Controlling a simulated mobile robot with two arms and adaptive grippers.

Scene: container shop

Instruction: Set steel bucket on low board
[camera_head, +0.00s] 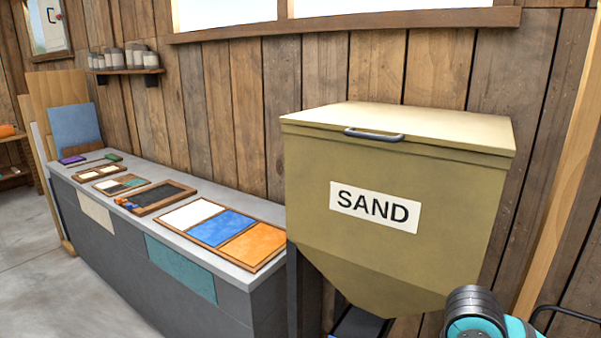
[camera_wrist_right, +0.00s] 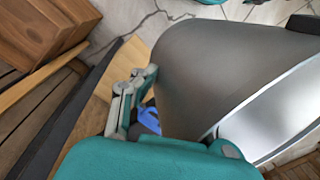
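A large grey metal vessel, which looks like the steel bucket (camera_wrist_right: 215,70), fills the middle and right of the right wrist view. Its dull side faces left and a bright rim line runs along its right. My right gripper (camera_wrist_right: 152,100) has a grey jointed finger against the dull side, and the wall runs down to the teal palm between the fingers. The other finger is mostly hidden. The bucket does not show in the head view, where only part of my right arm shows at the lower right. My left gripper is out of view. I cannot make out the low board for certain.
A tan SAND bin (camera_head: 395,190) stands close ahead, with a grey counter (camera_head: 262,285) of colour samples to its left. In the right wrist view are brown wooden blocks (camera_wrist_right: 40,30), a pale wood surface (camera_wrist_right: 122,68), a small blue thing (camera_wrist_right: 148,120) and pale cracked flooring.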

